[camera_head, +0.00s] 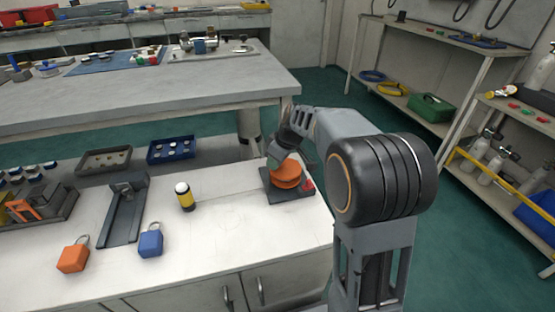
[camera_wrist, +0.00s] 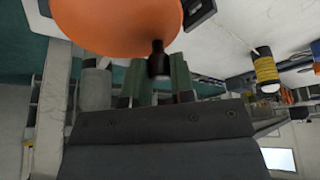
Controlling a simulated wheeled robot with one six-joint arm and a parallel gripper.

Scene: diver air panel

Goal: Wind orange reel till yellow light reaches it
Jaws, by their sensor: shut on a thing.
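The orange reel (camera_head: 287,174) sits on a dark base plate at the right end of the white bench. It also fills the top left of the wrist view (camera_wrist: 115,22). My gripper (camera_head: 281,150) is over the reel, partly hidden by my arm in the head view. In the wrist view, my gripper (camera_wrist: 158,82) is shut on the reel's black crank knob (camera_wrist: 158,58). The yellow light (camera_head: 185,197), a yellow and black cylinder with a white cap, stands upright on the bench, left of the reel and apart from it. It also shows in the wrist view (camera_wrist: 266,70).
An orange padlock (camera_head: 73,258) and a blue padlock (camera_head: 150,242) are at the front left.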

